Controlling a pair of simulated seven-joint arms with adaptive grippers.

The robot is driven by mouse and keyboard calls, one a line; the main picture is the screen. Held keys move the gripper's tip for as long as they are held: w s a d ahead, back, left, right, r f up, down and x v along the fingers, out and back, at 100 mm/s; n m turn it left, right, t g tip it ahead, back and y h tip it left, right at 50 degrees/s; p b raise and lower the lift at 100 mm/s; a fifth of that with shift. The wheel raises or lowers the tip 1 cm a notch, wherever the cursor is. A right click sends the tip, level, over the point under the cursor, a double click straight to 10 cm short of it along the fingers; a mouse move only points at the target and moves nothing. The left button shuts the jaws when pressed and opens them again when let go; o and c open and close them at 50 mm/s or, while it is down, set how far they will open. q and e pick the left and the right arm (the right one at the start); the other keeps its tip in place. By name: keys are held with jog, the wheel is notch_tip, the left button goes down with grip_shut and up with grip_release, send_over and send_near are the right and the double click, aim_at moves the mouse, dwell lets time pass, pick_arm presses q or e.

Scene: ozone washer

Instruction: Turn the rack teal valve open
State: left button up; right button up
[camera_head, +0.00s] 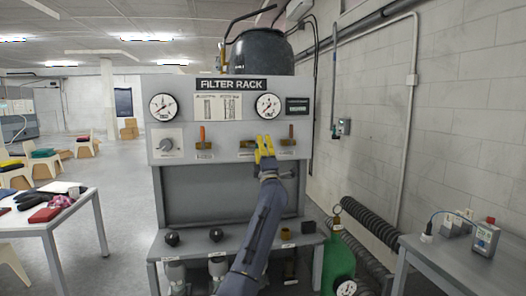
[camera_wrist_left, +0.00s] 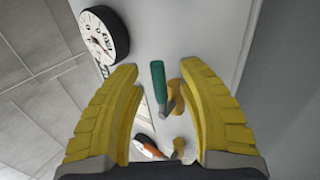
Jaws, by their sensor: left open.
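My left gripper (camera_head: 265,147) has yellow fingers and is in front of the valve row on the filter rack (camera_head: 236,84). In the left wrist view the gripper (camera_wrist_left: 165,85) is open and empty. The teal valve handle (camera_wrist_left: 158,82) shows between the spread fingers, beyond them, and I see no contact. Its brass body (camera_wrist_left: 175,98) is beside it. In the head view the teal handle is hidden or too small to make out behind my gripper. My right gripper is not in view.
An orange-handled valve (camera_head: 202,138) is left on the rack, and a brown-handled valve (camera_head: 290,137) is right of my gripper. Gauges (camera_head: 162,107) (camera_head: 267,105) sit above. A shelf with black knobs (camera_head: 216,235) is below. A green cylinder (camera_head: 338,258) stands right.

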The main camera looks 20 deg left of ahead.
pick_arm(q)
jog(key=v, duration=1.2)
jog(key=shift+f, duration=0.1)
